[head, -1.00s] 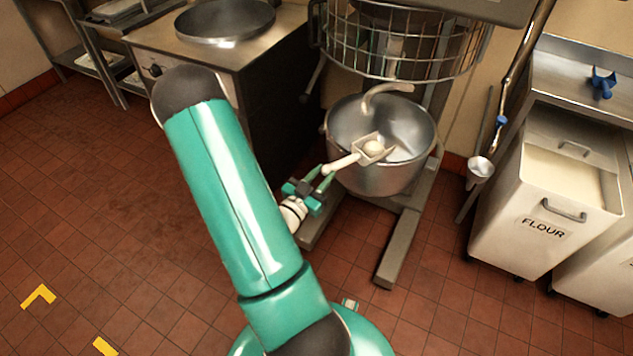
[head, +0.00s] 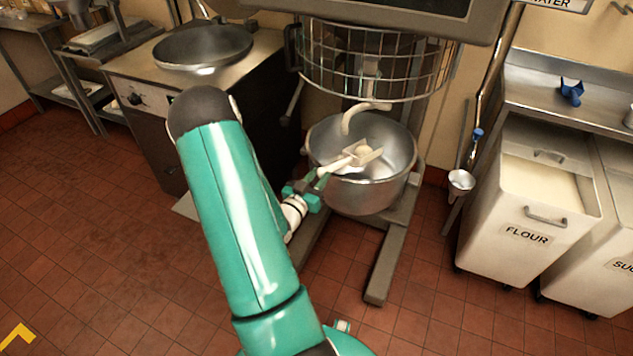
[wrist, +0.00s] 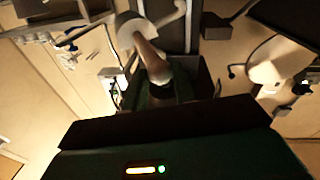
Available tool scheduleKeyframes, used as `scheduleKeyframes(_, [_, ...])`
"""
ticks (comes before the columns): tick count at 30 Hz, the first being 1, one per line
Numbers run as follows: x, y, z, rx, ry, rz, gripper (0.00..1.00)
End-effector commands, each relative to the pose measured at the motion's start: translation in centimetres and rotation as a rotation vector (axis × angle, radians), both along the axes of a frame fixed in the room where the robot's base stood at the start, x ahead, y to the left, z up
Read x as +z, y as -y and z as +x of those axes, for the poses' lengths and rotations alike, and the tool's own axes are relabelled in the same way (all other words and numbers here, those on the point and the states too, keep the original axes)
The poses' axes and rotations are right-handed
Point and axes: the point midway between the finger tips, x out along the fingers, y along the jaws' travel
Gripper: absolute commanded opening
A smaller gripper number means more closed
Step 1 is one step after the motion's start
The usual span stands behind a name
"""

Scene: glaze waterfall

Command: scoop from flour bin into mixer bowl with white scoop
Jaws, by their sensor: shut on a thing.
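My gripper (head: 318,183) is shut on the handle of the white scoop (head: 365,156), at the left rim of the mixer bowl (head: 368,192). The scoop's head is over the inside of the bowl and holds a small pale heap that looks like flour. In the wrist view the scoop (wrist: 150,58) extends from between my fingers, dark and partly hidden. The white flour bin (head: 520,225), labelled FLOUR, stands on the right with its top open and pale flour (head: 540,181) inside.
The mixer's hook (head: 360,114) hangs into the bowl close to the scoop, below the wire guard (head: 380,70). A second bin (head: 605,240) stands right of the flour bin. A small metal cup (head: 461,181) hangs between mixer and bin. Tiled floor is clear at left.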

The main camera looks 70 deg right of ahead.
Motion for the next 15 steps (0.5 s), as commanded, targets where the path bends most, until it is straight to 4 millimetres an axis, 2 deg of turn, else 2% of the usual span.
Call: scheduleKeyframes(15, [-0.2, 0.7, 1.4, 0.001, -0.539, 0.323, 0.00])
